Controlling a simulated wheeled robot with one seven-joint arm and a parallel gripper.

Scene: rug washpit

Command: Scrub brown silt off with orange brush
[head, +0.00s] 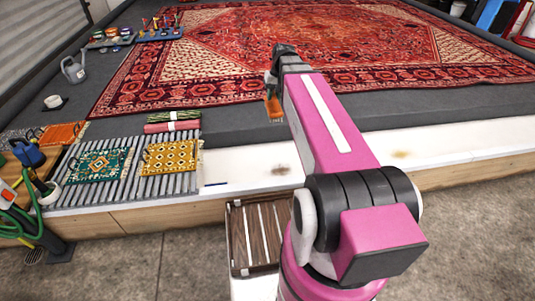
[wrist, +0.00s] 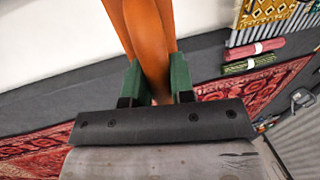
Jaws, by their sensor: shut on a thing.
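My gripper (head: 275,84) is shut on an orange brush (head: 273,107) and holds it out over the grey floor by the front edge of the big rug. In the wrist view, the green fingers of my gripper (wrist: 156,85) close on both sides of the orange brush (wrist: 145,30). The brush's far end runs out of that view, and its bristles cannot be made out. A brown silt patch (head: 280,170) lies on the white ledge, left of my arm. A yellowish-tan patch (head: 402,154) lies further right on the same ledge. The brush is apart from both.
The white ledge (head: 460,140) runs along the front. A large red rug (head: 200,65) lies behind. Small green (head: 98,165) and yellow (head: 170,156) rugs lie on a slatted rack at left. A dark slatted crate (head: 258,235) stands below the ledge. A watering can (head: 74,68) stands far left.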

